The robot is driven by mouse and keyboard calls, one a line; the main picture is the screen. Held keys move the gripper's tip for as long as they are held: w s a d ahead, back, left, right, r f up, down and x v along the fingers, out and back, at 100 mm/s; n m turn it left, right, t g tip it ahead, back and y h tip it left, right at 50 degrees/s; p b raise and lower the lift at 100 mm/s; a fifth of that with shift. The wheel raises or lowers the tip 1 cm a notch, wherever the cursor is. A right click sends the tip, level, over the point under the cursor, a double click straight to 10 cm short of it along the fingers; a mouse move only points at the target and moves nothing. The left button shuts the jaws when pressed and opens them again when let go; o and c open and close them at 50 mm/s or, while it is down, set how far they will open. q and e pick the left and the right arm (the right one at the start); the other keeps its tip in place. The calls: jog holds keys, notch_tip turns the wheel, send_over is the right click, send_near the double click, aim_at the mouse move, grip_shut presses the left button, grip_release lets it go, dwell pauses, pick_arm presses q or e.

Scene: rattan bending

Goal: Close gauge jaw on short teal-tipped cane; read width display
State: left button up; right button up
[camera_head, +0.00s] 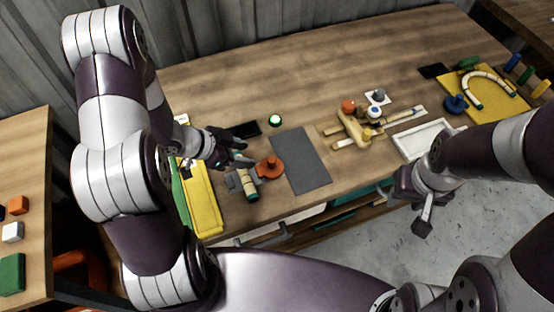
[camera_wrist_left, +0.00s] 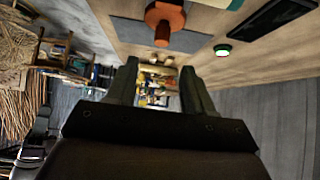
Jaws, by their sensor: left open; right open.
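The gauge shows an orange jaw handle (camera_head: 270,166) at the front left of the bench; the orange part also shows at the top of the left wrist view (camera_wrist_left: 164,18). A short pale cane (camera_head: 248,182) with a teal tip (camera_head: 253,196) lies beside the handle, on its left. A dark display box (camera_head: 245,129) lies behind it; I cannot read any width on it. My left gripper (camera_head: 240,152) is open and empty, close to the cane and handle; its open fingers show in the left wrist view (camera_wrist_left: 158,82). My right gripper (camera_head: 422,212) is open and empty off the front edge.
A grey mat (camera_head: 301,162) lies right of the gauge. A green-lit button (camera_head: 275,120) is behind. A yellow tray (camera_head: 203,202) stands left. A wooden fixture (camera_head: 355,127), white tray (camera_head: 425,142) and yellow board (camera_head: 497,103) with bent cane lie right.

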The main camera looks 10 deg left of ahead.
aim_at(270, 160)
pick_arm(q)
jog(key=x, duration=1.1)
jog(key=shift+w+f, duration=0.2)
jog(key=shift+f, duration=0.05)
jog(key=c, duration=0.9)
